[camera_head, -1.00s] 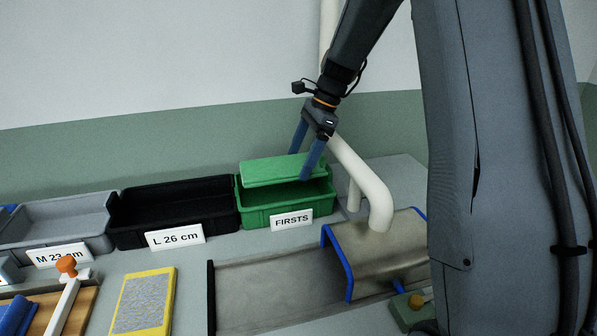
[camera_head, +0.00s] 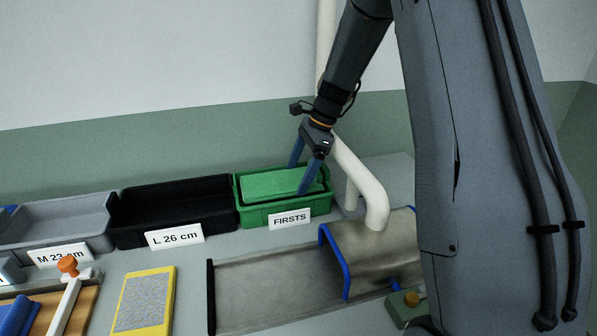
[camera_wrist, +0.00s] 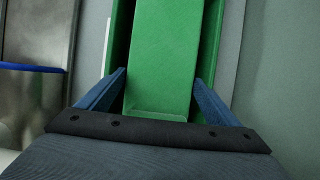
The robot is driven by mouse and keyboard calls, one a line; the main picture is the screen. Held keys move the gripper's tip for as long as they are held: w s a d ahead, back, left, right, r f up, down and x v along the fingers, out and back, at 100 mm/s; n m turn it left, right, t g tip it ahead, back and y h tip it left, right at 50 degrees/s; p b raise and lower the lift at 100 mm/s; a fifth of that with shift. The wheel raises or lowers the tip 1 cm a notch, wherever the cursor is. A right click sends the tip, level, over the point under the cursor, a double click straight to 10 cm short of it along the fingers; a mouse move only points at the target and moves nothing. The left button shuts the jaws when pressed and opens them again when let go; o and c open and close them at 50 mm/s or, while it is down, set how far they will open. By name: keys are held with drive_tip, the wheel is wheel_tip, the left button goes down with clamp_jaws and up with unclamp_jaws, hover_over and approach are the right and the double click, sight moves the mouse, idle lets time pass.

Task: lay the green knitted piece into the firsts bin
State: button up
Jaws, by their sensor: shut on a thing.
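Whether the piece touches the bin floor is hidden.
A black bin (camera_head: 180,190) labelled L 26 cm stands left of the firsts bin, with a grey bin (camera_head: 62,215) further left. A white pipe (camera_head: 370,200) stands close on the right. A metal chute (camera_head: 365,255) and a yellow-framed pad (camera_head: 143,300) lie in front.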

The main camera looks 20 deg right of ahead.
drive_tip(key=shift+f, duration=0.15)
drive_tip(key=o, duration=1.1)
drive_tip(key=shift+r, duration=0.6)
drive_tip(key=b+v, duration=0.3)
drive_tip(key=v, duration=0.8)
drive_tip(key=shift+d+r, duration=0.25)
drive_tip(key=shift+r, duration=0.25)
drive_tip(key=shift+s, duration=0.1)
